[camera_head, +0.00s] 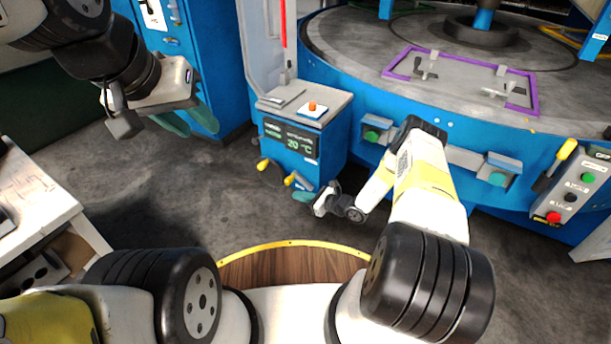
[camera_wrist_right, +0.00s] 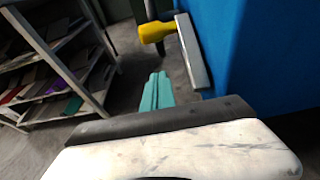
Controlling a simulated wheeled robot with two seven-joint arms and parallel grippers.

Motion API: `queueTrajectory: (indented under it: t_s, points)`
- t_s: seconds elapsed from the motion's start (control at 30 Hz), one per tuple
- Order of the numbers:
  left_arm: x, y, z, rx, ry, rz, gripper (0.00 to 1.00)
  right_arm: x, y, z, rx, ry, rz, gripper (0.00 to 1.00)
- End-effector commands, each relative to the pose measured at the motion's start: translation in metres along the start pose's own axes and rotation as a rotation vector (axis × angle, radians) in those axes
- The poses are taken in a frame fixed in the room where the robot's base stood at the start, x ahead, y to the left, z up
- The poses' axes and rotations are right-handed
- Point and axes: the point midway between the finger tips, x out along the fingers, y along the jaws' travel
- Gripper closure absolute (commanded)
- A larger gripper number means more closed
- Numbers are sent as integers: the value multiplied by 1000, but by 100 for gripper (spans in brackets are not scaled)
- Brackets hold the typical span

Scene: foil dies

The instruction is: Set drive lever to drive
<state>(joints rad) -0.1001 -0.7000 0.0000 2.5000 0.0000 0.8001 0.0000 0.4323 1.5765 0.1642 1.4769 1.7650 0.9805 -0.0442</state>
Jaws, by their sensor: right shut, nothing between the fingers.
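A yellow-handled lever (camera_head: 563,156) leans on the grey button box at the right edge of the blue machine. Two more yellow handles, one (camera_head: 264,164) left of the other (camera_head: 290,180), stick out low on the blue cabinet. I cannot tell which is the drive lever. My right gripper is shut and empty; its teal fingers (camera_wrist_right: 156,92) lie together in the right wrist view. A yellow handle (camera_wrist_right: 155,32) shows beyond the fingertips, apart from them. In the head view the right hand is low beside the cabinet, its fingers hard to make out. My left gripper (camera_head: 188,120) is open and empty at upper left.
The cabinet (camera_head: 328,165) carries a temperature display and an orange button (camera_head: 312,106). The round machine table (camera_head: 350,40) holds a purple frame (camera_head: 535,92). A white bench (camera_head: 30,205) stands at left. A shelf rack (camera_wrist_right: 60,60) shows in the wrist view. Open grey floor lies between.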

Motion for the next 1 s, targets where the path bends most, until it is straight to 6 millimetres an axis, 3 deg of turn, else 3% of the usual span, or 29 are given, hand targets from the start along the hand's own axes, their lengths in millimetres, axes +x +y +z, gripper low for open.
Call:
queueTrajectory:
  t_s: [0.17, 0.3, 0.47, 1.0]
  points:
    - [0, 0, 0, 0, 0, 0, 64, 35, 1, 0, -2, 0, 2, 100]
    - [0, 0, 0, 0, 0, 0, 64, 24, 0, 22, -1, 0, 0, 100]
    - [0, 0, 0, 0, 0, 0, 64, 20, 0, 35, 0, -1, 0, 100]
    - [0, 0, 0, 0, 0, 0, 64, 18, 0, 38, 1, -9, -1, 100]
